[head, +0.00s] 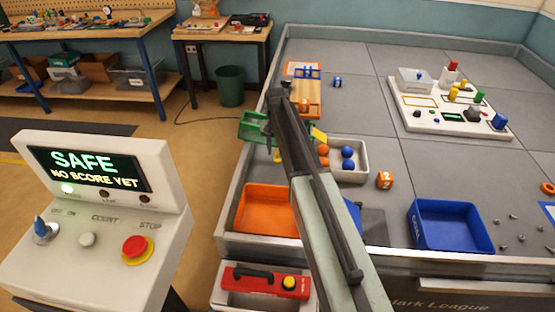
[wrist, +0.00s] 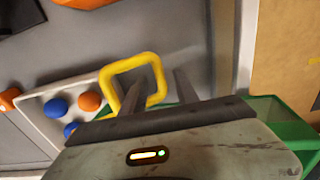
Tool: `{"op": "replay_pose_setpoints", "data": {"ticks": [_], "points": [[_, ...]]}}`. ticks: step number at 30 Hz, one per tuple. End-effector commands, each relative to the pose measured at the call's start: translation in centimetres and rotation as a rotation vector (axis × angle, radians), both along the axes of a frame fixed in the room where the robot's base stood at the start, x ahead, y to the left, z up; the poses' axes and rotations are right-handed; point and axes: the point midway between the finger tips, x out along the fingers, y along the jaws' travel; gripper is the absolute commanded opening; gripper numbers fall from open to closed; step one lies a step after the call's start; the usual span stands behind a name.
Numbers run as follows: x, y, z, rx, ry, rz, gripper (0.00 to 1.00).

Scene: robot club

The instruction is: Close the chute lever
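A yellow square loop (wrist: 112,82), which looks like the chute lever's handle, stands just ahead of my gripper (wrist: 160,78) in the wrist view. The loop's right side lies between the two spread fingers; the left finger overlaps the loop's opening. I cannot tell whether they touch. A green chute-like part (wrist: 284,112) shows behind my gripper's body; it also shows in the head view (head: 252,127) at the table's left edge. In the head view my arm hides most of the lever, and a yellow piece (head: 319,135) shows right of the arm.
A white tray (head: 356,176) with orange and blue balls lies right of the arm. An orange bin (head: 268,212) and a blue bin (head: 450,226) stand near the front edge. A white control panel (head: 449,112) lies farther back. A console (head: 100,215) stands at left, its screen reading SAFE.

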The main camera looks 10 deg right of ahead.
Motion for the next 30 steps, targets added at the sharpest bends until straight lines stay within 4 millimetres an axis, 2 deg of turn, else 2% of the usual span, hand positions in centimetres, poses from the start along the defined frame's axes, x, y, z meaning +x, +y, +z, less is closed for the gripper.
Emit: {"op": "replay_pose_setpoints", "data": {"ticks": [1, 2, 10, 14, 30], "points": [[-0.01, -0.02, -1.15, 0.0, 0.0, 0.0, 0.36], [-0.01, -0.03, -1.26, 0.0, 0.0, 0.0, 0.36], [0.0, -0.07, -1.04, 0.0, 0.0, -0.001, 0.36], [-0.01, -0.09, -1.04, 0.0, 0.0, -0.001, 0.0], [-0.01, -0.17, -1.05, 0.0, 0.0, -0.003, 0.0]]}}
